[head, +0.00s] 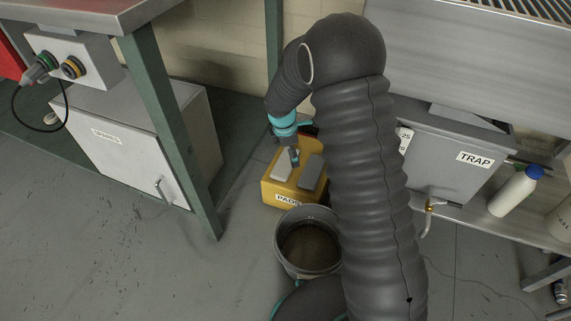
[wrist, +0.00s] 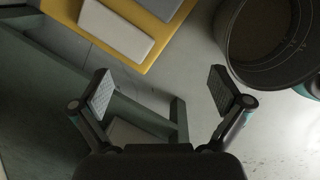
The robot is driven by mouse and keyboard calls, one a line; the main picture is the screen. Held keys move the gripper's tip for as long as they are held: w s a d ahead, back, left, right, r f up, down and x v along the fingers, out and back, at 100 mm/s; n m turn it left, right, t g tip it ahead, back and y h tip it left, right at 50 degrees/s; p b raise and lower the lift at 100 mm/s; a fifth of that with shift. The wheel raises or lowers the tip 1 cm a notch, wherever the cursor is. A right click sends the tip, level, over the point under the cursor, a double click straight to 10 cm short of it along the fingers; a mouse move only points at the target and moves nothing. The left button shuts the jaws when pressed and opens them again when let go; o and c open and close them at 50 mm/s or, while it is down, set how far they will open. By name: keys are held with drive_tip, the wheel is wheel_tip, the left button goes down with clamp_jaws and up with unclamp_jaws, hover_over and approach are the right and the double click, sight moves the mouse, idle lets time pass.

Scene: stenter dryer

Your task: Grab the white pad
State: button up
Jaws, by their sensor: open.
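The white pad (head: 283,165) lies on top of a yellow box (head: 280,193) labelled PADS, left of a dark grey pad (head: 313,172). In the wrist view the white pad (wrist: 117,30) shows at the upper left, beyond my fingertips, with the yellow box's edge (wrist: 168,36) beside it. My gripper (wrist: 161,90) is open with nothing between its fingers. In the head view my gripper (head: 294,156) is at the box, overlapping the pads in the picture; its height above them is hard to tell. The sleeved arm hides part of the area to the right.
A bucket (head: 284,240) of dark liquid stands in front of the box. A green table leg (head: 172,130) and a grey cabinet (head: 125,150) are to the left. A grey TRAP container (head: 450,180) and a white bottle (head: 513,192) stand to the right.

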drive_tip(key=w+a+f+n+t, duration=0.2)
drive_tip(key=w+a+f+n, duration=0.25)
drive_tip(key=w+n, duration=0.5)
drive_tip(key=n+b, duration=0.1)
hover_over(286, 162)
drive_tip(key=s+a, duration=0.1)
drive_tip(key=shift+y, duration=0.3)
wheel_tip(286, 162, down, 8)
drive_tip(key=shift+a+f, duration=0.1)
drive_tip(key=shift+s+d+b+x, duration=0.1)
drive_tip(key=shift+s+b+x, duration=0.1)
drive_tip(key=shift+x, duration=1.1)
drive_tip(key=shift+s+d+b+x, duration=0.1)
drive_tip(key=shift+d+b+x, duration=0.05)
drive_tip(key=shift+x, duration=1.1)
drive_tip(key=c, duration=1)
